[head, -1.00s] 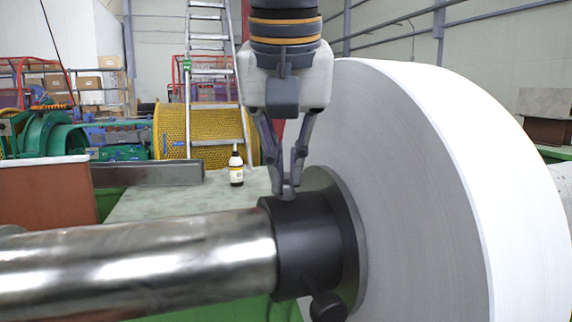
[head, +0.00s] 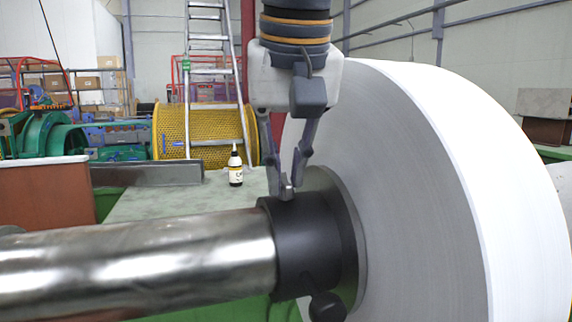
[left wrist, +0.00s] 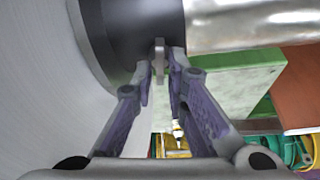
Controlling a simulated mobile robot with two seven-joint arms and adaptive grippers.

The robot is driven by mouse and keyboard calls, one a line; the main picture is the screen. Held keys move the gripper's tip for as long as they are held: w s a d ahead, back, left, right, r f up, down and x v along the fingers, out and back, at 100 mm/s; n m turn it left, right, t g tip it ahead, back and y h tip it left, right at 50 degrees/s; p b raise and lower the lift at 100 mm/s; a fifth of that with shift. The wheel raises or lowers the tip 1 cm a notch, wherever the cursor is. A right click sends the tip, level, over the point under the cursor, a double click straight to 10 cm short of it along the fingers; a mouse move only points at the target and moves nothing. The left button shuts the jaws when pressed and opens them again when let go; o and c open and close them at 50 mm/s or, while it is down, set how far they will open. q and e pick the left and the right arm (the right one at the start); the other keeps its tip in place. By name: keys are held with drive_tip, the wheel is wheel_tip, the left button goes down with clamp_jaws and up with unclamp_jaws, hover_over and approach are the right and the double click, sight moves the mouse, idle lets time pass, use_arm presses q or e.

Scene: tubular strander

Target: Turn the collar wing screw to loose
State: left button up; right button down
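A black collar (head: 303,245) sits around a shiny steel shaft (head: 140,262), against the flange of a large pale reel. The wing screw (head: 288,190) is a small grey tab standing on top of the collar; it also shows in the left wrist view (left wrist: 158,60). My left gripper (head: 287,188) comes down from above, its fingertips on either side of the tab and seemingly shut on it. The left wrist view shows the fingertips (left wrist: 160,68) close around the tab, which they partly hide. My right gripper is not in view.
The big reel (head: 420,190) fills the right side, close to my left gripper. A black knob (head: 327,306) sticks out below the collar.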

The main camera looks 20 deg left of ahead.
use_arm(q)
drive_tip(key=shift+o, duration=0.2)
drive_tip(key=shift+r, duration=0.1)
drive_tip(key=v, duration=1.1)
drive_tip(key=shift+r, duration=0.4)
drive_tip(key=shift+s+d, duration=0.1)
drive_tip(key=shift+s, duration=0.05)
